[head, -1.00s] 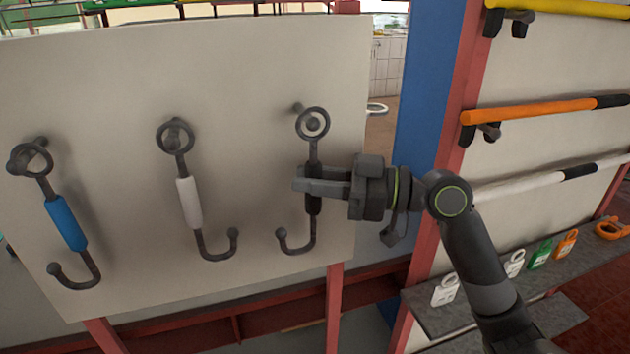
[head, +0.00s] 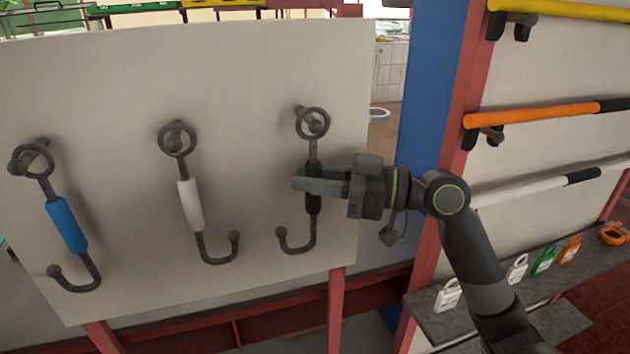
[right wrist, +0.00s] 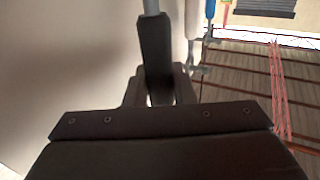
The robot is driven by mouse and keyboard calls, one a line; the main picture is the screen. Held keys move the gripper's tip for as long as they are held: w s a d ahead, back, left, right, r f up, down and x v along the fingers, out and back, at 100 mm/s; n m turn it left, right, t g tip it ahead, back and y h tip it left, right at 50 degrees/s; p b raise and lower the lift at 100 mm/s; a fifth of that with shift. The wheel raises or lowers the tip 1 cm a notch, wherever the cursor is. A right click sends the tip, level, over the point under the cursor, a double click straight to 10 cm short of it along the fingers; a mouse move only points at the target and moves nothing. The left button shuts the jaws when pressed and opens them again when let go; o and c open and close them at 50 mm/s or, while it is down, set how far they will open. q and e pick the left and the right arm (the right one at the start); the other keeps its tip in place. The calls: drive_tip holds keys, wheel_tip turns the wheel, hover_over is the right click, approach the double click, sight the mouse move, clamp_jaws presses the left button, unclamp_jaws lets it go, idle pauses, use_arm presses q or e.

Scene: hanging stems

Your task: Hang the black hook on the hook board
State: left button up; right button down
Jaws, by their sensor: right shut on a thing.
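The black hook (head: 313,202) is upright in front of the hook board (head: 240,75), on its right side, with its ring at the top and its curved end at the bottom left. My right gripper (head: 305,182) is shut on its black grip. The ring lies over a peg (head: 312,124) on the board; I cannot tell whether it bears on the peg. In the right wrist view the black grip (right wrist: 155,50) stands between the fingers. The white hook (head: 190,203) and the blue hook (head: 66,224) hang on pegs to the left. My left gripper is not in view.
Right of the board are a blue panel (head: 430,80) and a red post (head: 462,120). Beyond is a rack with a yellow bar (head: 570,9), an orange bar (head: 535,112) and a white bar (head: 530,187). Several padlocks stand on a grey shelf (head: 440,322).

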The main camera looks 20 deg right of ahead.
drive_tip(key=shift+w+b, duration=0.6)
drive_tip(key=shift+w, duration=0.45)
idle(0.5)
drive_tip(key=shift+f+b, duration=0.35)
drive_tip(key=shift+b, duration=0.2)
idle(0.3)
idle(0.4)
drive_tip(key=c, duration=1.1)
unclamp_jaws()
drive_tip(key=shift+c, duration=0.2)
drive_tip(key=b+v, duration=0.9)
drive_tip(key=v, duration=0.8)
drive_tip(key=shift+s+d+f, duration=0.1)
